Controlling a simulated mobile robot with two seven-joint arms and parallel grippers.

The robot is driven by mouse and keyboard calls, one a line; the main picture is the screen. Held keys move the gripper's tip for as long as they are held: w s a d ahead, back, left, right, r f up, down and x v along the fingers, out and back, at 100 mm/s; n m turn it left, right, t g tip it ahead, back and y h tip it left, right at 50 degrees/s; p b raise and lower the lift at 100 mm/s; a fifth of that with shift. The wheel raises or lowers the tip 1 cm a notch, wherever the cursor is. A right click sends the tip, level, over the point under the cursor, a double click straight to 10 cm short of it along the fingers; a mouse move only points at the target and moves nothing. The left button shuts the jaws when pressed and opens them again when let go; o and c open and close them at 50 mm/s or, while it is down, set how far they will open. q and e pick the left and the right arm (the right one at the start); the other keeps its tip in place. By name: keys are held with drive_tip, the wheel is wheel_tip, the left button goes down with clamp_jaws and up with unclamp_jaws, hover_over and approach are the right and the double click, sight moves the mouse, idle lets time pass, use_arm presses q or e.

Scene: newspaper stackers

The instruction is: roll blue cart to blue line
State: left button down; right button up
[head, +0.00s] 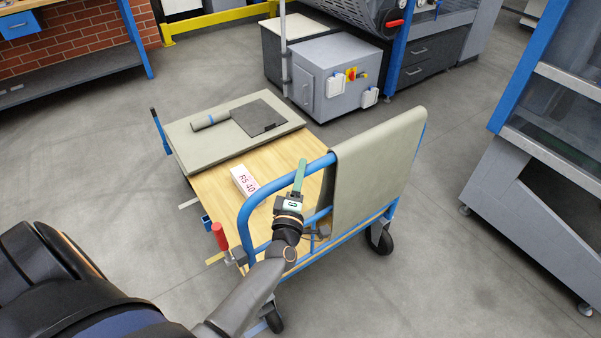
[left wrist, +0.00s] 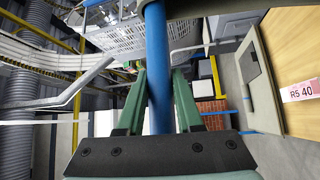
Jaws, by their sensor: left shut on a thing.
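The blue cart (head: 218,187) stands in the middle of the head view, with a wooden deck and a blue tube frame. Its blue handle bar (head: 251,204) curves up at the near end. My left gripper (head: 300,175) is at the top of this bar, its green fingers around it. In the left wrist view the blue bar (left wrist: 157,75) runs between the green fingers of the left gripper (left wrist: 159,80), which is shut on it. My right gripper is not in view. No blue line on the floor can be made out.
A grey cloth (head: 375,165) hangs over the frame. Machines stand behind (head: 335,80) and right (head: 540,190). Floor at left is clear.

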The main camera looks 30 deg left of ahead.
use_arm(q)
drive_tip(key=c, duration=0.6)
unclamp_jaws()
drive_tip(key=p+v, duration=0.1)
drive_tip(key=v, duration=1.1)
drive_tip(key=shift+s+d, duration=0.1)
drive_tip(key=shift+s, duration=0.15)
drive_tip(key=s+d+f+m+g+h+p, duration=0.25)
drive_tip(key=d+f+m+h, duration=0.25)
drive_tip(key=d+m+h, duration=0.65)
drive_tip(key=s+f+m+g, duration=0.2)
drive_tip(key=s+m, duration=0.1)
drive_tip(key=s+a+f+m+g+y, duration=0.1)
drive_tip(key=s+f+m+g, duration=0.1)
drive_tip(key=s+m, duration=0.1)
drive_tip(key=s+f+m+g+y, duration=0.1)
drive_tip(key=s+f+m+g, duration=0.1)
drive_tip(key=m, duration=0.3)
drive_tip(key=shift+s+a+m+g, duration=0.25)
drive_tip(key=shift+s+a, duration=0.1)
drive_tip(key=shift+s, duration=0.35)
